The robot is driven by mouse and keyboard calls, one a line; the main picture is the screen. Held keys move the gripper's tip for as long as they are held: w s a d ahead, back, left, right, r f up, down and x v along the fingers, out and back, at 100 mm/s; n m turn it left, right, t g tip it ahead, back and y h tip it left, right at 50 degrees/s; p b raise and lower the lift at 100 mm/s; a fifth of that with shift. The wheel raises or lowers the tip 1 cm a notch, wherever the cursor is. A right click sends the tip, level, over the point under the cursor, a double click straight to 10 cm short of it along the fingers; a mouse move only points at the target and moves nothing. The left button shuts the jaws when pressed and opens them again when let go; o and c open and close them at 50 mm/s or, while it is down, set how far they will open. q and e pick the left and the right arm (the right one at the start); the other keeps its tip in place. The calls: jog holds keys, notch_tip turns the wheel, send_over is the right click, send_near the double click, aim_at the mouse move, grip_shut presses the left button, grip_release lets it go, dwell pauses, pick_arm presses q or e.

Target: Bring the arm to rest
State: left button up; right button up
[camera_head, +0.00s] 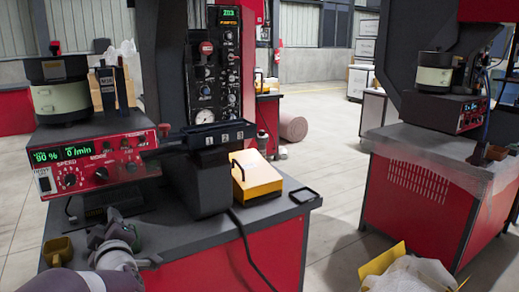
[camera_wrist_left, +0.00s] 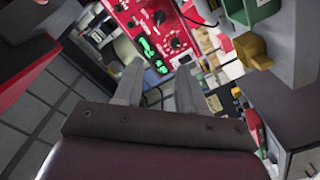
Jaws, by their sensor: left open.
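My left arm comes in at the lower left of the head view, and my left gripper (camera_head: 118,243) is above the front left of the feeder bench (camera_head: 165,235). In the left wrist view its two grey fingers (camera_wrist_left: 157,88) stand apart with nothing between them. The red feeder control box (camera_head: 100,165), with green digits and knobs, is beyond the gripper. It also shows tilted at the top of the left wrist view (camera_wrist_left: 150,30). My right gripper is in neither view.
A small brass-coloured cup (camera_head: 58,250) is left of the gripper. A black rail marked 1 2 3 (camera_head: 220,134) and a yellow box (camera_head: 258,176) are to the right. A second red station (camera_head: 415,200) stands across open floor. An open carton (camera_head: 405,270) is at the bottom right.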

pick_arm(q)
jog(key=s+d+f+m+g+h, duration=0.3)
jog(key=d+f+m+h, duration=0.15)
jog(key=f, duration=0.35)
jog(key=s+d+f+m+g+h, duration=0.3)
jog(key=s+d+f+m+h, duration=0.15)
jog(key=f, duration=0.25)
jog(key=s+d+f+m+g, duration=0.3)
jog(key=s+f+g, duration=0.1)
jog(key=s, duration=0.5)
jog(key=s+d+f+m+g, duration=0.3)
jog(key=s+f+m+g, duration=0.1)
jog(key=s, duration=0.5)
notch_tip(320, 180, up, 23)
jog(key=p, duration=2.3)
jog(key=shift+w+d+r+h, duration=0.2)
jog(key=shift+w+d+h, duration=0.1)
jog(key=shift+w+d, duration=0.1)
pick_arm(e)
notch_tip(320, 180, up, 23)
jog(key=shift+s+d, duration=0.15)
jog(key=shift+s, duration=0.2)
